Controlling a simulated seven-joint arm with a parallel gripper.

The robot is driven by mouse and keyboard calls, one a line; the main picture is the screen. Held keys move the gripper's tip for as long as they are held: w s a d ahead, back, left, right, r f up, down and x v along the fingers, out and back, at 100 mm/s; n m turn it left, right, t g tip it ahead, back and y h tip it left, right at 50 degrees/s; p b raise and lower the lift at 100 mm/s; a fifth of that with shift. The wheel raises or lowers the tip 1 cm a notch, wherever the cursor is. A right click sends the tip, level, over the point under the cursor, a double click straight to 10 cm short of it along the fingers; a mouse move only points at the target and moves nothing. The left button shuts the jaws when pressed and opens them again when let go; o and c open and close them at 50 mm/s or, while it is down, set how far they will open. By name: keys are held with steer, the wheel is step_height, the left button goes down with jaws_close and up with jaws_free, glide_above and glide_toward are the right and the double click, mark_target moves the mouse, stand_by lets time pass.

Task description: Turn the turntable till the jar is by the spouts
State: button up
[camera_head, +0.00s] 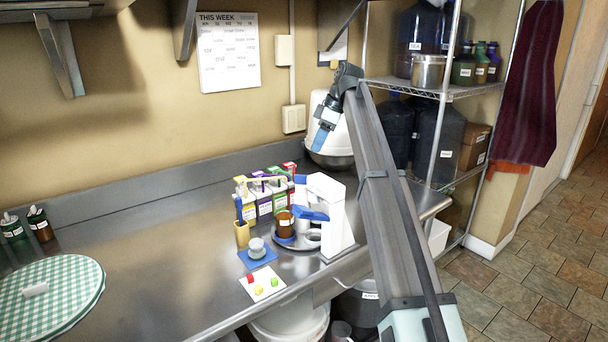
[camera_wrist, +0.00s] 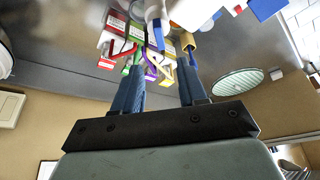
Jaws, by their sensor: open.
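The brown jar (camera_head: 285,226) with a pale label stands upright on the left part of the round grey turntable (camera_head: 290,246). A white machine (camera_head: 333,212) with blue parts stands at the turntable's right and partly covers it. Several coloured cartons (camera_head: 265,205) with labels stand in a row behind the jar; they also show in the wrist view (camera_wrist: 134,50). Which parts are the spouts I cannot tell clearly. My gripper (camera_wrist: 161,66) is open and empty, its two blue fingers apart. In the head view it hangs in front of the white rounded appliance, above and behind the turntable, touching nothing there.
A yellow cup (camera_head: 242,234), a grey knob-like item on a blue mat (camera_head: 262,258) and a card with coloured pieces (camera_head: 262,284) lie left and in front of the turntable. The white rounded appliance (camera_head: 341,138) stands at the back. The counter (camera_head: 170,270) is clear at left centre.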

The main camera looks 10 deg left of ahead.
steer(key=x, duration=1.2)
steer(key=shift+f, duration=0.15)
jaws_close()
steer(key=shift+d, duration=0.1)
